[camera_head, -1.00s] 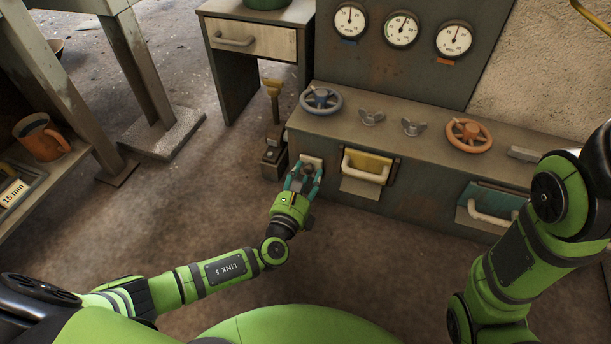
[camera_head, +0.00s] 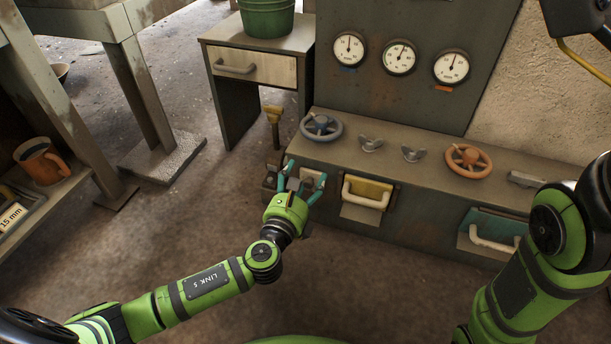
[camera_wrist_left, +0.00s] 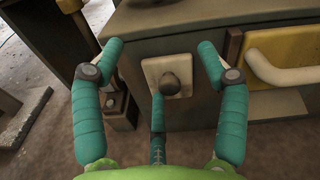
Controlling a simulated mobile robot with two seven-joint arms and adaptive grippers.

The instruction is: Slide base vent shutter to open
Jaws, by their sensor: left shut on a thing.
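The base vent shutter is a pale plate (camera_head: 312,176) low on the left end of the grey console front. In the left wrist view, the same plate (camera_wrist_left: 158,70) carries a dark round knob (camera_wrist_left: 170,85). My left gripper (camera_head: 305,171) is in front of it. I cannot tell how far the shutter is slid. My right arm (camera_head: 525,255) shows at the right; its gripper is out of view.
Right of the plate is a yellow panel with a pale handle (camera_head: 366,198), then a teal one (camera_head: 492,232). Handwheels (camera_head: 321,127) and wing-shaped knobs (camera_head: 371,144) sit on the console ledge. The floor in front is clear.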

